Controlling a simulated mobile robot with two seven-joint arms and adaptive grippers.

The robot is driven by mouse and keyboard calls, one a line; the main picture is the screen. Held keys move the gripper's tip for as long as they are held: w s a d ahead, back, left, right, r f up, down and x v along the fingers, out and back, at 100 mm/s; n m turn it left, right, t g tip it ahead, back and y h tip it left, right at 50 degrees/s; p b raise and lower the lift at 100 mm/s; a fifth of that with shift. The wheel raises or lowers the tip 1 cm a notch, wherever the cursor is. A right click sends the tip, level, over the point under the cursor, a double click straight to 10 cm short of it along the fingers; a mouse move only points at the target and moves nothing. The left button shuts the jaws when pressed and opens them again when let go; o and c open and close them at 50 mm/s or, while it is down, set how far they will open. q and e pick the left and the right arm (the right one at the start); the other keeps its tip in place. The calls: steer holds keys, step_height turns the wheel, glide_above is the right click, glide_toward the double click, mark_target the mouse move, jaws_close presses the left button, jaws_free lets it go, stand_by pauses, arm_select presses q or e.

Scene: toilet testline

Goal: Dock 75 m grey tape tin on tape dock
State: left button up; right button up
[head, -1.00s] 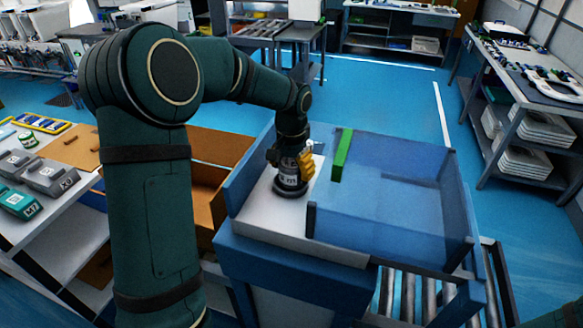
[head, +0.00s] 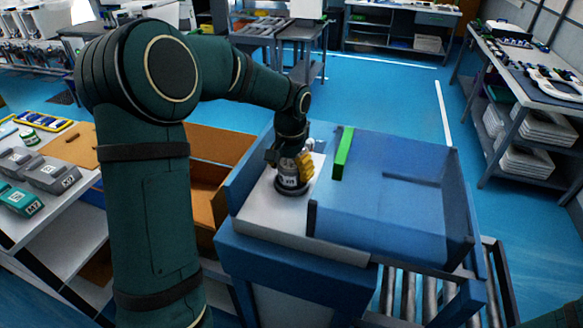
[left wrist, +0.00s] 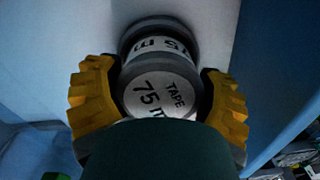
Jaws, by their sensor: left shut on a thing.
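The 75 m grey tape tin (head: 289,172) stands on the pale board at the left of the blue station. Its lid, reading "TAPE 75 m", faces the camera in the left wrist view (left wrist: 158,92). My left gripper (head: 291,165) is shut on it, with a yellow finger on each side in the left wrist view. The dark round tape dock (head: 292,190) is directly below the tin. A dark rim and a white "75 m" label show beyond the lid in the left wrist view. I cannot tell whether the tin is fully seated. My right gripper is out of view.
A green upright bar (head: 343,153) stands just right of the gripper, by a blue walled tray (head: 390,205). Brown bins (head: 205,190) and a bench (head: 70,215) with grey and teal tins are at the left. Rollers (head: 405,295) run below the tray.

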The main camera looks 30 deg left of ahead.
mark_target(290, 163)
arm_select(q)
steer(key=shift+s+a, duration=0.1)
stand_by(0.3)
steer(key=shift+f, duration=0.2)
steer(key=o, duration=1.2)
steer(key=shift+r+p, duration=4.25)
steer(key=shift+r, duration=1.3)
